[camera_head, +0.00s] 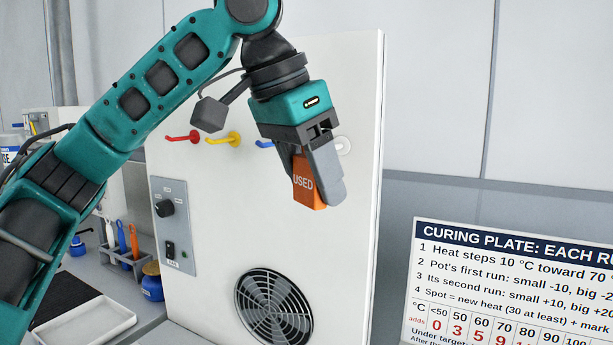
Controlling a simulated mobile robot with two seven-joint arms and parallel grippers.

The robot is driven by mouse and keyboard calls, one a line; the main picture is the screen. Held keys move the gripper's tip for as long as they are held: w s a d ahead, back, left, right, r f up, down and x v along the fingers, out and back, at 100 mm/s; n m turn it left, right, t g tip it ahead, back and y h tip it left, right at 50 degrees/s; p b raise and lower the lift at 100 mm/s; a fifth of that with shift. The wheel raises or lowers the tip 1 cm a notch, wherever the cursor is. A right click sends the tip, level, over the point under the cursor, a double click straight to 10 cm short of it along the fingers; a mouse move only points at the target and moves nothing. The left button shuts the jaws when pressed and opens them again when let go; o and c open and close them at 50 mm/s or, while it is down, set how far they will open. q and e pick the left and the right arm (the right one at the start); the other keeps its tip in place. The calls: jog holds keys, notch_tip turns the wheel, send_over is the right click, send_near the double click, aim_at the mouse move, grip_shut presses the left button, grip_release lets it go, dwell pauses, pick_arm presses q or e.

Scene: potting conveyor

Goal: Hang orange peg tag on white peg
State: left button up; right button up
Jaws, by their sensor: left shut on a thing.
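The orange tag (304,183), marked "USED", is held between the fingers of my left gripper (318,180). The gripper is shut on it, in front of the white panel. The white peg (343,146) sticks out of the panel near its right edge, just right of the gripper and partly hidden by it. The tag is lower than the white peg and apart from it in the picture. My right gripper is not in view.
Red (183,137), yellow (224,139) and blue (264,144) pegs line the panel (225,215) to the left. A control box (174,225) and fan grille (273,307) sit below. A curing plate sign (510,280) stands at right. A tray (85,327) lies at lower left.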

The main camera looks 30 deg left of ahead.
pick_arm(q)
jog(key=shift+w+a+f, duration=0.1)
jog(key=shift+w, duration=1.05)
jog(key=shift+w+a+f, duration=0.1)
jog(key=shift+w, duration=1.05)
jog(key=shift+w+r, duration=0.1)
jog(key=shift+w, duration=0.35)
jog(key=shift+c, duration=0.4)
jog(key=shift+w+f, duration=0.25)
jog(key=shift+w, duration=0.1)
jog(key=shift+f, duration=0.35)
jog(key=o, duration=1.2)
jog(key=shift+r, duration=0.1)
